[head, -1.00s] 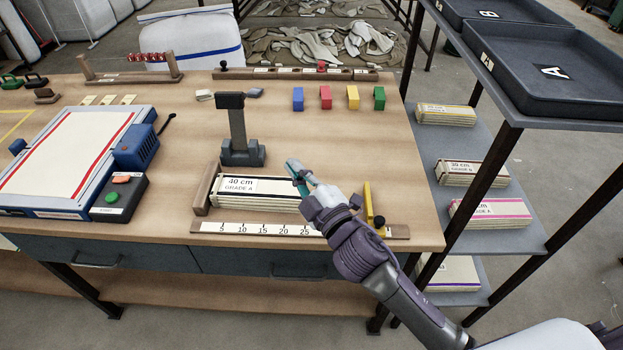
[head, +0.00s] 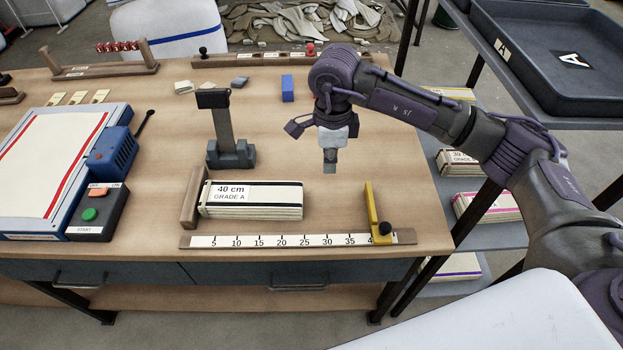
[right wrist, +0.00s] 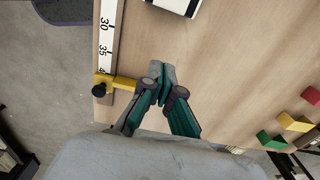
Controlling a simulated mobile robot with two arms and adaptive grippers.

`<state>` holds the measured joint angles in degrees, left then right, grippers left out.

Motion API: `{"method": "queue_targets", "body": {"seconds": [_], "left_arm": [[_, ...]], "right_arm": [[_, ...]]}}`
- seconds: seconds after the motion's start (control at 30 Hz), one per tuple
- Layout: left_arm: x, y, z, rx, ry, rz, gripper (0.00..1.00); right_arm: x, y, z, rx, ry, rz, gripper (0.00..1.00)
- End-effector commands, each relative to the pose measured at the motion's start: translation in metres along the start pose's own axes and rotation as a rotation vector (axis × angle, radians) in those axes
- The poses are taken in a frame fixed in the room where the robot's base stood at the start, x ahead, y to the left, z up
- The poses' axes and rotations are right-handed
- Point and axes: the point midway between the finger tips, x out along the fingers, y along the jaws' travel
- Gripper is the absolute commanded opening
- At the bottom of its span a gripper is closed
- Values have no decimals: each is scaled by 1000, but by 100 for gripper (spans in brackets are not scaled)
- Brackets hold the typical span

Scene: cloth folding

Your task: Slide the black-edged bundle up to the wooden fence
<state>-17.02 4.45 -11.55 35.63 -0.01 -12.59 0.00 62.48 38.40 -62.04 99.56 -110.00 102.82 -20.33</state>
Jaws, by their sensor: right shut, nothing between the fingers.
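The black-edged bundle (head: 275,198), labelled 40 cm GRADE A, lies flat on the bench behind the ruler (head: 260,241). Its left end is at the wooden fence (head: 189,205); touching or a hair apart, I cannot tell. One end also shows at the top of the right wrist view (right wrist: 178,5). My right gripper (head: 330,165) hangs above the bench, behind and right of the bundle's right end, clear of it. In the right wrist view its fingertips (right wrist: 163,80) are together and empty. My left gripper is out of view.
A yellow stop (head: 373,208) stands at the ruler's right end, with bare bench between it and the bundle. A dark post stand (head: 231,150) is behind the bundle. A press with a control box (head: 97,212) is left. Coloured blocks (right wrist: 297,122) lie further back.

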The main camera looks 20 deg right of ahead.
Motion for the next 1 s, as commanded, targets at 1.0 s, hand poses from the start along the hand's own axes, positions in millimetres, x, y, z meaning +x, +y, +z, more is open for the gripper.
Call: {"method": "queue_targets", "body": {"seconds": [1.0], "left_arm": [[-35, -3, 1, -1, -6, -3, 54]], "right_arm": [[98, 1, 41, 0, -2, 3, 0]]}}
